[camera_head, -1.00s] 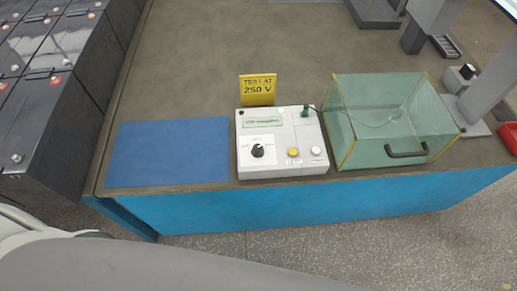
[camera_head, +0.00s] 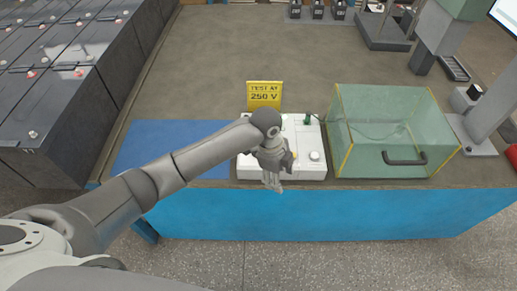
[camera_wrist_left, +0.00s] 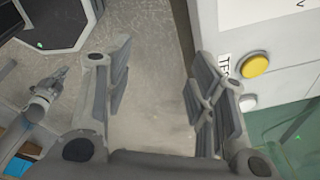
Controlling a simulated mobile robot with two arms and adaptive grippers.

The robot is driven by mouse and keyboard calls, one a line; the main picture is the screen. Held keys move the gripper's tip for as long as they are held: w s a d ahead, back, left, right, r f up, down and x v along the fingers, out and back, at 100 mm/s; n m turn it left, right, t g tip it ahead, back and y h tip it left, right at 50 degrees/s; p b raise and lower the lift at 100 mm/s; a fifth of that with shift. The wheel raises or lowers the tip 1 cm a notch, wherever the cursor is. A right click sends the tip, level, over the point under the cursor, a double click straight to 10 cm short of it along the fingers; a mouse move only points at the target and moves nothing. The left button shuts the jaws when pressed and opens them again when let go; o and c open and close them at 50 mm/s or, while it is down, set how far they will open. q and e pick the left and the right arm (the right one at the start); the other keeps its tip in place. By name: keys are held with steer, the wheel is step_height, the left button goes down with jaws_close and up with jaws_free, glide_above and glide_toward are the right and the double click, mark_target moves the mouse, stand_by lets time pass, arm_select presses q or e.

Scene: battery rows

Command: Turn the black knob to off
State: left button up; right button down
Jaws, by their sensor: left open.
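The white tester box (camera_head: 312,165) stands near the front edge of the bench, partly covered by my left arm. The black knob is hidden behind my left gripper (camera_head: 273,184) in the head view and does not show in the wrist view. My left gripper points down at the box's front edge. In the left wrist view its fingers (camera_wrist_left: 160,68) are apart with only floor between them. The box's yellow button (camera_wrist_left: 255,64) and white button (camera_wrist_left: 248,103) lie just right of the right-hand finger. What looks like my right gripper (camera_wrist_left: 56,80) shows small; its jaws are unclear.
A yellow "TEST AT 250 V" sign (camera_head: 264,95) stands behind the box. A blue mat (camera_head: 140,150) lies left. A clear case (camera_head: 350,125) with a black handle stands right. Large dark batteries (camera_head: 60,105) line the far left.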

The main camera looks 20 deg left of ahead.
arm_select(q)
steer(key=w+a+r+m+y, duration=0.2)
steer(key=w+a+r+m, duration=0.2)
steer(key=w+a+r, duration=0.55)
steer(key=f, duration=0.3)
steer(key=f+p, duration=0.1)
steer(key=f, duration=0.6)
steer(key=shift+s+d+f, duration=0.15)
steer(key=shift+s, duration=0.25)
steer(key=shift+c, duration=0.2)
steer(key=c, duration=1)
